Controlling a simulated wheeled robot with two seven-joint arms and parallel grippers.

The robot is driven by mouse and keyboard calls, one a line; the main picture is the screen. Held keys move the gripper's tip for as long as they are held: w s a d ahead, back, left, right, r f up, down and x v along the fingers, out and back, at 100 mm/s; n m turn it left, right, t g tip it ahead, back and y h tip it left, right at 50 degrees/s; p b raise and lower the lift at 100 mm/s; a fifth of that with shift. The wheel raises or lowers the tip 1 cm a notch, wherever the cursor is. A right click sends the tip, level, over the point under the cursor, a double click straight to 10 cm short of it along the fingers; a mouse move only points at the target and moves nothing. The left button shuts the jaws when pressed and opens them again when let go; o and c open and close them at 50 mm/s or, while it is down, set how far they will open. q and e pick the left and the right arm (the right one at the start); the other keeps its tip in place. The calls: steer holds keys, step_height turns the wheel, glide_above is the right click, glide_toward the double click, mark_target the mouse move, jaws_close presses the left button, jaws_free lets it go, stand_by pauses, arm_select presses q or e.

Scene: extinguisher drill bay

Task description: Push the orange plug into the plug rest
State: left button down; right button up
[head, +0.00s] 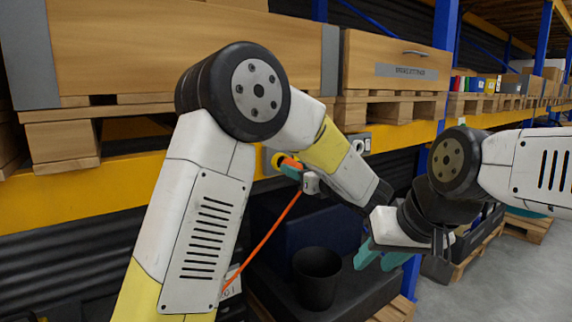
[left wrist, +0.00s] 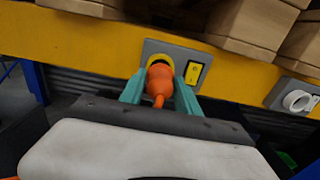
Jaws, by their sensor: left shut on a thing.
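The orange plug (head: 292,163) is held between the teal fingers of my left gripper (head: 290,169), also seen in the left wrist view (left wrist: 160,86). The plug (left wrist: 159,76) points at a yellow-ringed round fitting (left wrist: 157,58) on a grey plate, overlapping it from this view. I cannot tell whether it touches or sits inside. A second grey plate holds a white ring fitting (left wrist: 297,101), further right, also visible in the head view (head: 358,146). Which fitting is the plug rest is not marked. My right gripper (head: 381,259) is empty, its fingers apart.
An orange cord (head: 262,236) runs from the plug to the lower left. Both plates sit on a yellow beam (head: 90,190) below wooden crates on pallets. A dark bin (head: 316,274) stands below, near my right gripper.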

arm_select(q)
steer(key=shift+v, duration=1.5)
